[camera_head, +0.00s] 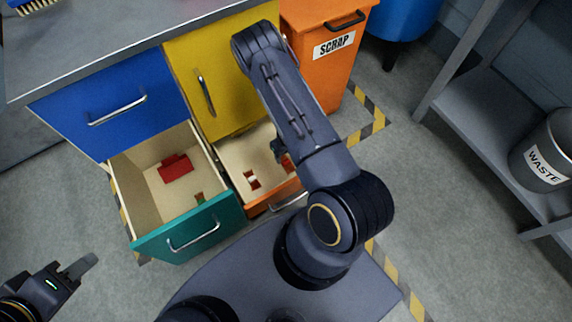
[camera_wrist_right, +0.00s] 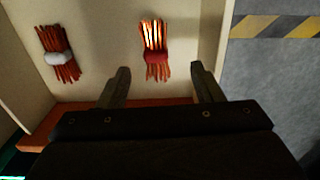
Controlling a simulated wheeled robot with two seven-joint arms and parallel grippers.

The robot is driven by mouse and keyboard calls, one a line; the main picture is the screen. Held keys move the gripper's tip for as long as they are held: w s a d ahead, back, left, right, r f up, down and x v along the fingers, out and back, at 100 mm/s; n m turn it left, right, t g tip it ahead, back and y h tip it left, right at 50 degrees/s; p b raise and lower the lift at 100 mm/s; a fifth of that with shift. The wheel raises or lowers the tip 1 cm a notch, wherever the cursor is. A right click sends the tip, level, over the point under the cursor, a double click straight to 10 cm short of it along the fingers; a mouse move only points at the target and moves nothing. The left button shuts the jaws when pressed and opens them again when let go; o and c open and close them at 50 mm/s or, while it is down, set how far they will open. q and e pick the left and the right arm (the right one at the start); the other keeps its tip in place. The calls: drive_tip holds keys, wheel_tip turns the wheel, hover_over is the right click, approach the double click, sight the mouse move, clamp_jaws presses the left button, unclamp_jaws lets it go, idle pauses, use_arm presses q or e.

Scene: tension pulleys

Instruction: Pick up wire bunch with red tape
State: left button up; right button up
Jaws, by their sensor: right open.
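The wire bunch with red tape (camera_wrist_right: 155,57) lies in the open orange drawer (camera_wrist_right: 30,142), its orange wires upright in the right wrist view. My right gripper (camera_wrist_right: 160,78) is open and empty. Its two fingers point at the red-taped bunch, which shows between and just beyond the tips; I see no contact. A second wire bunch with white tape (camera_wrist_right: 59,58) lies to the left in the same drawer and also shows in the head view (camera_head: 252,180). In the head view my right arm hides part of the drawer. My left gripper (camera_head: 76,268) is at the lower left, away from the drawers.
An open teal drawer (camera_head: 135,241) beside it holds a red item (camera_head: 175,168). The blue drawer (camera_head: 105,112) and yellow door (camera_head: 215,60) are closed. An orange scrap bin (camera_head: 325,75) stands behind my right arm. The drawer's side walls are close to the gripper.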

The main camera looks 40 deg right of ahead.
sight(286, 161)
drive_tip(key=f+b, duration=0.1)
drive_tip(key=f, duration=0.2)
drive_tip(key=f+b, duration=0.1)
drive_tip(key=shift+a+f+b, duration=0.3)
drive_tip(key=shift+f, duration=0.05)
drive_tip(key=shift+w+f, duration=0.1)
drive_tip(key=shift+f, duration=0.35)
drive_tip(key=shift+r, duration=0.1)
drive_tip(key=c, duration=1.1)
